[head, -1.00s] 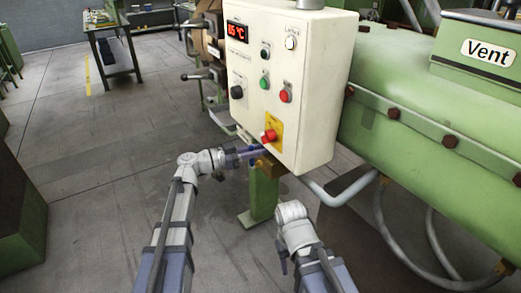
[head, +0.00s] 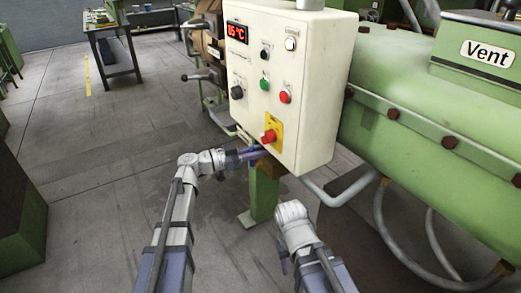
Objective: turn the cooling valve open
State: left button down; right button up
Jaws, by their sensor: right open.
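A brass-coloured block (head: 268,166) with a bluish part beside it sits under the lower edge of the white control panel; I take it to be the cooling valve, but its handle position cannot be made out. My left arm reaches up to it, and its wrist ends at the bluish part, close under the panel. The left fingers cannot be told apart there, nor whether they touch the valve. My right arm is lower and to the right, with its wrist bent down. The right gripper (head: 282,262) is mostly hidden behind the arm, open and apart from the valve.
The control panel (head: 318,100) has a red display, several buttons and a red switch on a yellow plate (head: 274,132). A green post (head: 264,195) stands below it. The green extruder body (head: 425,110) and grey pipes fill the right.

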pick_arm(q)
jog(key=m, duration=0.1)
jog(key=s+d+m, duration=0.1)
jog(key=m, duration=0.1)
jog(key=shift+s+d+f+y, duration=0.1)
jog(key=shift+s+f+y, duration=0.2)
jog(key=c, duration=0.8)
grip_release()
jog(key=p+v, duration=0.1)
jog(key=v, duration=0.6)
jog(key=shift+a, duration=0.4)
jog(key=shift+s+r, duration=0.1)
jog(key=shift+c, duration=0.3)
